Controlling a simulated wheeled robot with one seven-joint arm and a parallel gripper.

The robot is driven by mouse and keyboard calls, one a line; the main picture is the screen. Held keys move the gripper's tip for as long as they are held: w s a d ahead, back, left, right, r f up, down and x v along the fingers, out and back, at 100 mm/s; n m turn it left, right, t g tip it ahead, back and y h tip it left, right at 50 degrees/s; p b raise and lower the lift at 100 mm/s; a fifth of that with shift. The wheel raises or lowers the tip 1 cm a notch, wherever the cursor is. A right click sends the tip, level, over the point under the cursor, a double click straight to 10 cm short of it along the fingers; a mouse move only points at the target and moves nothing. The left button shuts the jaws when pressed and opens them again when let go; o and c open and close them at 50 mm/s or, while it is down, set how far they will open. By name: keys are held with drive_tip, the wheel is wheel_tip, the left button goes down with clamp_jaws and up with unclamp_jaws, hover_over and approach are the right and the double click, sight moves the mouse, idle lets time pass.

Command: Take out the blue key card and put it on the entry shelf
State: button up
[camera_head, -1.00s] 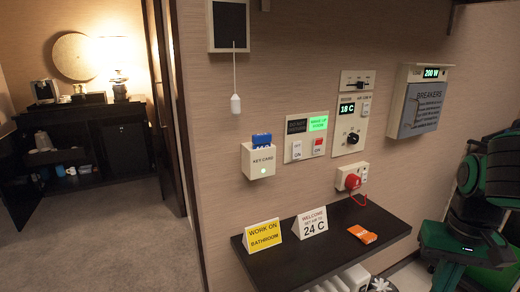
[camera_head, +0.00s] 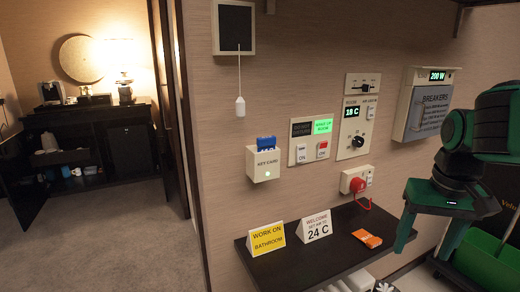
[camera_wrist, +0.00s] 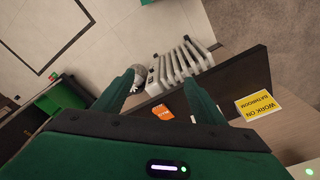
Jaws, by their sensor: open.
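The blue key card (camera_head: 266,143) stands upright in the slot at the top of the white key card holder (camera_head: 263,168) on the wall. A small light glows on the holder's front. The dark entry shelf (camera_head: 322,258) is on the wall below. My gripper (camera_head: 422,250) is at the shelf's right end in the head view, right of and lower than the card, and well apart from it. Its fingers are spread and empty. In the wrist view my gripper (camera_wrist: 158,78) points downward past the shelf edge (camera_wrist: 238,72); the blue card is not seen there.
On the shelf stand a yellow sign (camera_head: 266,238) and a white sign (camera_head: 314,226); an orange packet (camera_head: 367,238) lies to their right. A red key-like plug (camera_head: 357,185) sticks out above the shelf. A pull cord (camera_head: 240,105) hangs above the holder. A white radiator (camera_wrist: 180,68) is below.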

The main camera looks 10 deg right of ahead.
drive_tip(key=w+a+r+n+t, duration=0.25)
drive_tip(key=w+a+r, duration=0.35)
drive_tip(key=w+r, duration=0.4)
drive_tip(key=n+t+y, duration=0.2)
drive_tip(key=n, duration=0.4)
approach(267, 137)
drive_tip(key=shift+m, duration=0.25)
drive_tip(key=shift+x, duration=4.25)
drive_tip(key=shift+s, duration=0.1)
drive_tip(key=c, duration=1.1)
